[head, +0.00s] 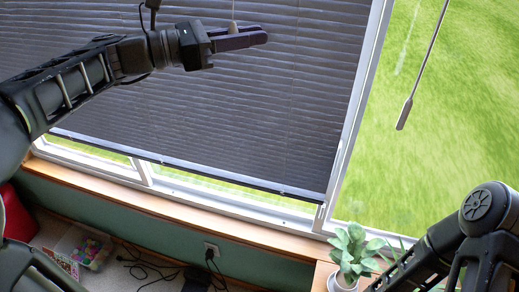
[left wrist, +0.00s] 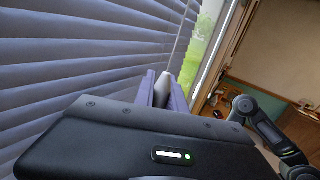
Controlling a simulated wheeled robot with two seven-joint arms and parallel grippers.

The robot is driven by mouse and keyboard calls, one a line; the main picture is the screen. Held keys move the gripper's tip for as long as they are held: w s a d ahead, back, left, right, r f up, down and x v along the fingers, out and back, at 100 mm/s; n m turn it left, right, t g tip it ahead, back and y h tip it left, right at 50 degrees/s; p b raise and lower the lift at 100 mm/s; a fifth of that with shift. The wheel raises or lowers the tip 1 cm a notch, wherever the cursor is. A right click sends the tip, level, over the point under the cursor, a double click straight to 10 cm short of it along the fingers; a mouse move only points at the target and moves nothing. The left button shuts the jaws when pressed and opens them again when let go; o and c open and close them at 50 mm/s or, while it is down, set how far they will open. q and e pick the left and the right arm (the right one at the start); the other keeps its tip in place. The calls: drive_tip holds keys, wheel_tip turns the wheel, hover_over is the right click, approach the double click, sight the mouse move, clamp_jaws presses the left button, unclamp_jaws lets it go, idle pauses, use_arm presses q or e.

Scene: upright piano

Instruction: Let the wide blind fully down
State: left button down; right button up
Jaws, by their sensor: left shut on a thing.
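The wide blind (head: 250,110) is dark grey with horizontal slats and covers most of the left window. Its light bottom rail (head: 190,166) hangs a little above the sill, with a strip of bright glass below it. My left gripper (head: 240,40) is in front of the blind's upper part. Its purple fingers are shut on the pull of a thin cord (head: 233,10) that hangs from above. In the left wrist view, the grey pull (left wrist: 161,88) sits between the fingers, close to the slats (left wrist: 80,75). My right gripper is out of view; only its arm shows at lower right.
A second grey pull (head: 404,114) hangs on a cord before the uncovered right window. A wooden sill (head: 170,208) runs below the windows. A potted plant (head: 354,250) stands at lower right. A box of colourful things (head: 85,248) and cables are on the floor.

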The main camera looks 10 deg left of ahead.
use_arm(q)
drive_tip(key=shift+r, duration=0.3)
wheel_tip(320, 180, up, 9)
idle(0.6)
drive_tip(key=shift+r, duration=0.1)
wheel_tip(320, 180, up, 9)
idle(0.6)
